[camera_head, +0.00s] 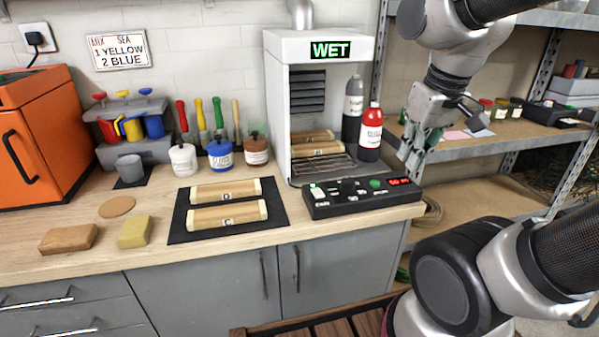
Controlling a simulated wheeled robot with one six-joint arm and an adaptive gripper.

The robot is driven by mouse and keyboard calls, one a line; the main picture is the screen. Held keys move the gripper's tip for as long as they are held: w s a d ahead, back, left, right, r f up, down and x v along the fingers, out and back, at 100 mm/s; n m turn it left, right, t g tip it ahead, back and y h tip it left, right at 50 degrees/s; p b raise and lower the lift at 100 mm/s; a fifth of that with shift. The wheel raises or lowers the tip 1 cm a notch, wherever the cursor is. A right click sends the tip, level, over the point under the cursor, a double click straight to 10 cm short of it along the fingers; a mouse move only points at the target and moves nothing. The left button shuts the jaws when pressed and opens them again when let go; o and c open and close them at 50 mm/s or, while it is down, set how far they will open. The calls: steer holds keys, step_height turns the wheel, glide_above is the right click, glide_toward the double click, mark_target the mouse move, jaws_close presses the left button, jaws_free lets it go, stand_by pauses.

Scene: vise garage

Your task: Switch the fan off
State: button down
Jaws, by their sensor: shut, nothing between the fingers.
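A white drying cabinet (276,95) with dark vent slats and a green "WET" sign stands on the bench against the wall.
Wooden pieces lie on a rack inside the cabinet and on a black mat (180,220). Metal shelving (490,150) stands at right. The space above the panel is clear.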

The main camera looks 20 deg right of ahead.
mark_target(318, 193)
steer(key=w+a+n+g, duration=0.4)
steer(key=w+a+n, duration=1.1)
steer(key=w+n, duration=0.2)
steer(key=f, duration=0.4)
steer(key=s+f, duration=0.1)
steer(key=f, duration=0.4)
steer(key=s+f, duration=0.1)
steer(key=f, duration=0.4)
steer(key=shift+d+f, duration=0.1)
steer(key=shift+d, duration=0.15)
